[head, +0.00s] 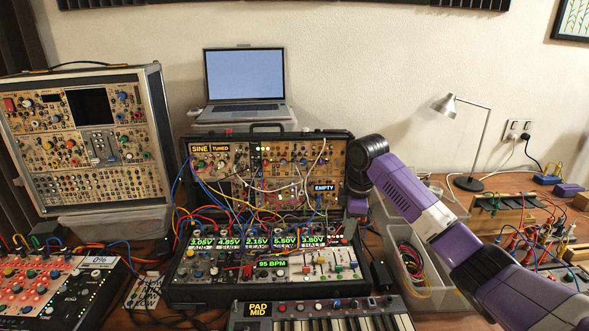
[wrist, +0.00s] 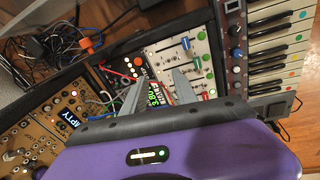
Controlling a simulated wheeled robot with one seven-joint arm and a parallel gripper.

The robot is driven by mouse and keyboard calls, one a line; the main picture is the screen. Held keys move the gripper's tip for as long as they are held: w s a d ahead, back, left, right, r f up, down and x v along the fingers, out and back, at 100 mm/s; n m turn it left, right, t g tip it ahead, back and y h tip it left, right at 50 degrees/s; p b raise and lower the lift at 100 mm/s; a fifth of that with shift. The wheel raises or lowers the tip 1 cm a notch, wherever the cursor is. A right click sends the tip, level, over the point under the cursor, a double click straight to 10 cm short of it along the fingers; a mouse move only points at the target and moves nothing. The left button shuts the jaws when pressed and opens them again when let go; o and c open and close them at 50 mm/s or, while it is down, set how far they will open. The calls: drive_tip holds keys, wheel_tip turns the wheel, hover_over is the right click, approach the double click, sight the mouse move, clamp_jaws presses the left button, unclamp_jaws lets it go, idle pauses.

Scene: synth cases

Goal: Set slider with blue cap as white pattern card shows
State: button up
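A white slider panel (wrist: 172,50) shows in the wrist view with several sliders. One slider has a blue cap (wrist: 186,43); others have green and red caps. The same white panel (head: 322,268) is in the lower right of the front case in the head view, where its caps are too small to tell apart. My gripper (wrist: 159,76) is open and empty, its two grey fingers apart over the panel's edge and the green displays, short of the blue cap. A white card (head: 143,291) with dark marks lies left of the front case; its pattern is too small to read.
Patch cables (head: 265,185) cross the upper case and hang near the front one. A keyboard (head: 320,312) stands in front. A clear bin (head: 415,260) with cables is on the right. A red-lit drum machine (head: 50,285) is at lower left.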

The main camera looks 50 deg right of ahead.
drive_tip(key=w+d+r+m+t+h+p, duration=0.15)
drive_tip(key=w+r+m+t+p, duration=0.35)
drive_tip(key=w, duration=0.6)
drive_tip(key=w+a+r+m+t+h+p, duration=0.3)
drive_tip(key=w+a+r+t+p, duration=0.1)
drive_tip(key=r, duration=0.5)
drive_tip(key=shift+w+a+t, duration=0.5)
drive_tip(key=shift+a+t, duration=0.2)
drive_tip(key=shift+t, duration=0.3)
drive_tip(key=shift+r+h, duration=0.1)
drive_tip(key=shift+h, duration=0.15)
